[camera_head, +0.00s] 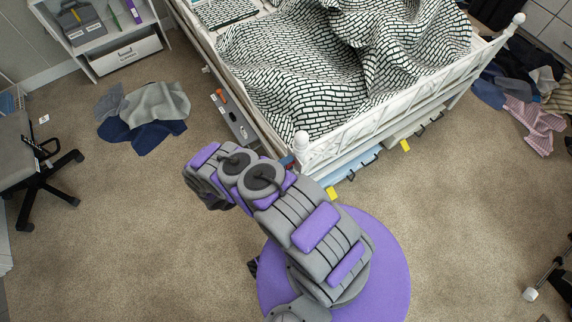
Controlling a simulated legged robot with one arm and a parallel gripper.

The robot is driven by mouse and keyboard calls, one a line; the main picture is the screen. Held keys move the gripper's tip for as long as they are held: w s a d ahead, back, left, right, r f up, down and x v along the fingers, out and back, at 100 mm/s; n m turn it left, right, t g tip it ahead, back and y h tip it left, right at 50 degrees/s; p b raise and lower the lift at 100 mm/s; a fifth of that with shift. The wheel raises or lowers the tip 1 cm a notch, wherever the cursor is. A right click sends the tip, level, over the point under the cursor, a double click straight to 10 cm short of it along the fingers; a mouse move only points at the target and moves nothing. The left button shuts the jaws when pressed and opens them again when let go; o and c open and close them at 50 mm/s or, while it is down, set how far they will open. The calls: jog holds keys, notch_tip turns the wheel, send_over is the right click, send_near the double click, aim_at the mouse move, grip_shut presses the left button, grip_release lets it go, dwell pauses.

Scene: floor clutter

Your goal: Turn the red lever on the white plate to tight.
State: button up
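I cannot make out a red lever on a white plate in the head view. A small orange-red item (221,95) lies by a grey flat object (233,120) on the floor along the bed's left side; it is too small to identify. My purple and grey arm reaches from the lower right up toward the left, ending near the bed's front corner. My gripper's fingers do not show; the arm's far end hides what is beneath it.
A white bed (385,125) with a black-and-white patterned cover fills the top middle. Clothes lie on the carpet at left (146,115) and right (530,120). An office chair (30,160) stands at far left, a shelf (125,55) at top left. The lower-left carpet is clear.

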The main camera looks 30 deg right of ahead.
jog(key=shift+o, duration=1.4)
jog(key=shift+w+a+f, duration=0.1)
jog(key=shift+f, duration=0.1)
jog(key=shift+o, duration=0.9)
jog(key=shift+r, duration=0.1)
jog(key=a+b, duration=0.2)
jog(key=a, duration=1.5)
jog(key=shift+s, duration=0.3)
jog(key=shift+a, duration=0.2)
